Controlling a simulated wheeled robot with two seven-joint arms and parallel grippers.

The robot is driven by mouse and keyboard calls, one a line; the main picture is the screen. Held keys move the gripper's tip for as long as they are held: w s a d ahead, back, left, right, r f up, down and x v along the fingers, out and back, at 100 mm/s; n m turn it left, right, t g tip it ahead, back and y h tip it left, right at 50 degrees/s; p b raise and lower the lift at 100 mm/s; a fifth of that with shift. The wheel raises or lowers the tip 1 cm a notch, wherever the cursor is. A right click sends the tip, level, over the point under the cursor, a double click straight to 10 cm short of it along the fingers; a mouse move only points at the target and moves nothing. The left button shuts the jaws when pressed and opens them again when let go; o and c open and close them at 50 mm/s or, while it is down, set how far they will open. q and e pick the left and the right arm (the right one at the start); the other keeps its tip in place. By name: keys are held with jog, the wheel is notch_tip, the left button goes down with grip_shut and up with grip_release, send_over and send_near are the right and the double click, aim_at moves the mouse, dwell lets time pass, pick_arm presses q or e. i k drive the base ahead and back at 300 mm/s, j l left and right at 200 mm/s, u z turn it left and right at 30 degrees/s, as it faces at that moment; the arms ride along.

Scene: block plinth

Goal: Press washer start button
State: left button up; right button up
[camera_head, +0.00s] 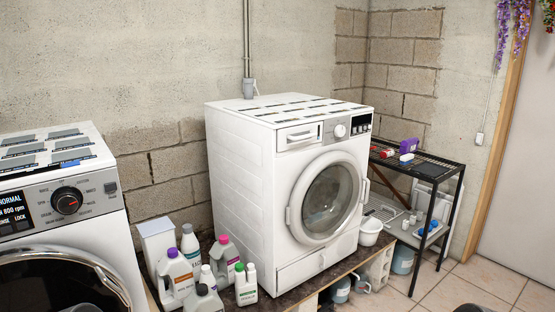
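A white front-loading washer (235,165) stands in the middle on a low dark board. Its round door (328,198) is closed. Its panel has a drawer (299,136), a knob (340,131) and a dark display (361,124); small buttons there are too small to tell apart. A second machine (85,200) at the left edge is partly cut off. Its silver panel has a lit display (14,211), a black knob (67,200) and a small square button (110,187). I cannot read which control is a start button. Neither gripper shows.
Several detergent bottles (176,277) and a white box (157,240) stand between the machines. A black metal shelf (420,165) with small items stands farther right.

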aim_at(112, 186)
jog(key=u, duration=1.35)
